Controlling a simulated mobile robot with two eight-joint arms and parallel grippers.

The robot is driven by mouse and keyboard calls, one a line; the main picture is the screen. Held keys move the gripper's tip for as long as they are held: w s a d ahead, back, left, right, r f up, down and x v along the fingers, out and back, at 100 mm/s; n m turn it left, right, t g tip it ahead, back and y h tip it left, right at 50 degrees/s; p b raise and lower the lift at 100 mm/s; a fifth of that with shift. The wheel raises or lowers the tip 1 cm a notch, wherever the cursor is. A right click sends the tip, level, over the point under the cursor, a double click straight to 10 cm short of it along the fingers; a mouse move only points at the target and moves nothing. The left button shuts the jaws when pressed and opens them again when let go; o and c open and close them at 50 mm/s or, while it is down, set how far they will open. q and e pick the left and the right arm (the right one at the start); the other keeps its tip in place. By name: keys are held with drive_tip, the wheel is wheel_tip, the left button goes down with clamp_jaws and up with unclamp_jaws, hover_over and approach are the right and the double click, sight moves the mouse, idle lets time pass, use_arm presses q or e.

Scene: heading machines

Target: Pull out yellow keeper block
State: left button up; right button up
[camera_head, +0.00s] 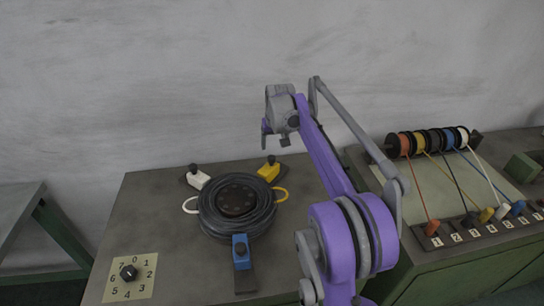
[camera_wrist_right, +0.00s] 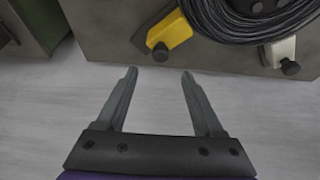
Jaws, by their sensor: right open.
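The yellow keeper block (camera_head: 269,172) sits on its dark base at the back right of the black coil (camera_head: 237,206), with a black knob on top and a yellow loop beside it. In the right wrist view, the yellow block (camera_wrist_right: 170,30) lies just past my fingertips, a little right of the gap between them. My right gripper (camera_head: 276,136) is above and behind the block in the head view. In the right wrist view, the gripper (camera_wrist_right: 158,76) is open and empty, apart from the block. My left gripper is not in view.
A white block (camera_head: 198,179) and a blue block (camera_head: 241,252) also stand around the coil. A numbered dial (camera_head: 129,272) is at the front left. Colored wire spools (camera_head: 428,141) and numbered plugs (camera_head: 470,225) are on the right bench. A wall stands behind.

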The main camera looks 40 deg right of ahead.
sight(271, 157)
drive_tip(key=x, duration=0.9)
drive_tip(key=shift+w, duration=0.2)
clamp_jaws()
idle(1.0)
